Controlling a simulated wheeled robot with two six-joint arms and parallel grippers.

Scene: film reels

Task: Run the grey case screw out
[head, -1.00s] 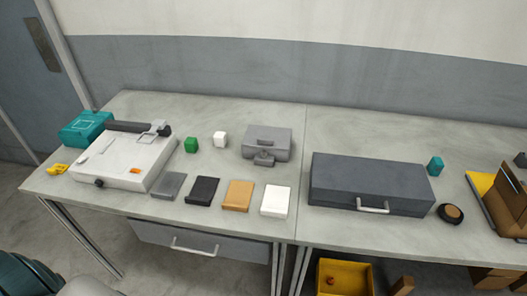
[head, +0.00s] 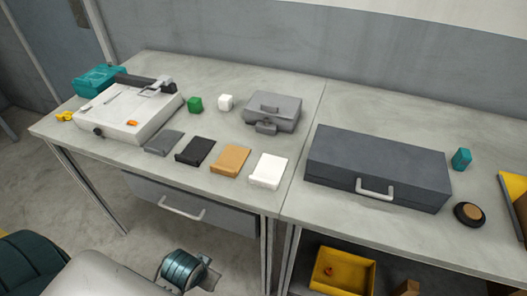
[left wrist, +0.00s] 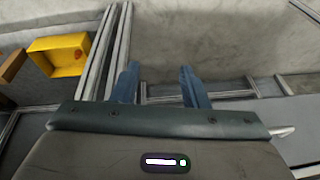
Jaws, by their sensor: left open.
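A small grey case (head: 272,110) stands closed at the back of the left table, with a raised piece on its lid and a latch-like piece at its front. I cannot make out a screw on it. A larger dark grey case (head: 378,165) with a pale handle lies closed on the right table. My left gripper (left wrist: 160,84) is open and empty in the left wrist view, its two blue fingers apart over the floor. In the head view, part of my left arm shows at the bottom, below the tables. My right gripper is not in view.
A white machine (head: 128,115) and a teal box (head: 97,79) stand at the left. Grey, black, orange and white (head: 267,170) slabs line the front. A yellow bin (head: 343,272) sits below.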

